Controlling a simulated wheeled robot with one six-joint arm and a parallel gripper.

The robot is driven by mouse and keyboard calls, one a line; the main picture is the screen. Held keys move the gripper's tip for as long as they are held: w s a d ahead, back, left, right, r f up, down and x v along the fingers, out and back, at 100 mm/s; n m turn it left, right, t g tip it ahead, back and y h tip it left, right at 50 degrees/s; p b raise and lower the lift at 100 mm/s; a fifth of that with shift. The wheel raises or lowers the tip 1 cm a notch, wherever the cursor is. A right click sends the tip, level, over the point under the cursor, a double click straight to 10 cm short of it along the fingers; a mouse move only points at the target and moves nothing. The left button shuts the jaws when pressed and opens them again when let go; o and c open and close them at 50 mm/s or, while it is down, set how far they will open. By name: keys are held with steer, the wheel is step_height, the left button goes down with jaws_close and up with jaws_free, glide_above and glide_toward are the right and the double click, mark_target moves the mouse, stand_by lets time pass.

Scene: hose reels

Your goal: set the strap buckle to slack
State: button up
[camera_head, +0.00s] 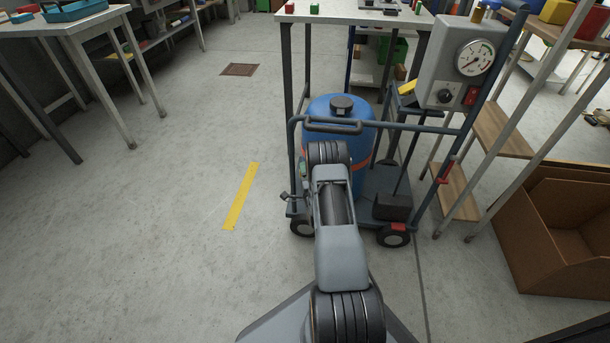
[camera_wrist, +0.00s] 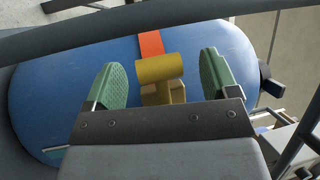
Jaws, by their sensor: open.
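The blue drum (camera_head: 322,112) stands upright on a wheeled cart in the head view, with an orange strap (camera_head: 360,166) around it. In the wrist view the drum (camera_wrist: 50,90) fills much of the picture and the strap (camera_wrist: 151,47) runs down to a yellow buckle (camera_wrist: 159,69). The buckle has a thick crossbar on a short stem and a block below it. My gripper (camera_wrist: 164,80) is open, its green-padded fingers on either side of the buckle with gaps showing. Whether the buckle is slack or tight, I cannot tell. My arm hides it in the head view.
The cart's rail (camera_head: 333,127) crosses in front of the drum. A grey gauge box (camera_head: 455,62) with a dial and red switch stands at the right. A workbench (camera_head: 345,14) is behind, a cardboard box (camera_head: 560,235) at right. Floor at left is clear.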

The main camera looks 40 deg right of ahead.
steer(key=c, duration=1.2)
steer(key=shift+a+f, duration=0.1)
